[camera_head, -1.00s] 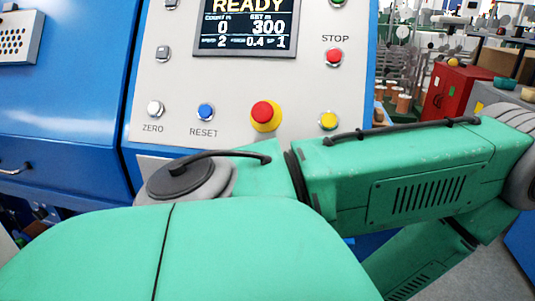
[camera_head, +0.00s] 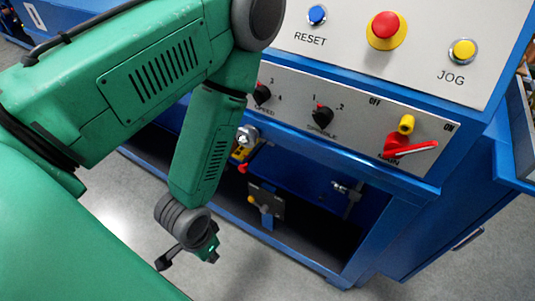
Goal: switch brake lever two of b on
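One green arm comes in from the left, bends at its elbow and hangs down in front of the machine. Its gripper, my left (camera_head: 189,260), is over the floor at lower middle. Its dark fingers look spread, with nothing between them. I cannot make out a brake lever marked two of b. Small fittings show in the dark bay under the console: a yellow part with a red knob (camera_head: 242,168) and a dark plate with a yellow knob (camera_head: 265,203). My gripper is apart from these, lower and to the left. My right gripper is not in view.
The blue console carries a blue RESET button (camera_head: 317,15), a red stop button (camera_head: 386,25), a yellow JOG button (camera_head: 463,50), black dials (camera_head: 322,116) and a red MAIN handle (camera_head: 408,149). Blue framing (camera_head: 330,270) edges the bay. Grey floor (camera_head: 440,285) is clear below.

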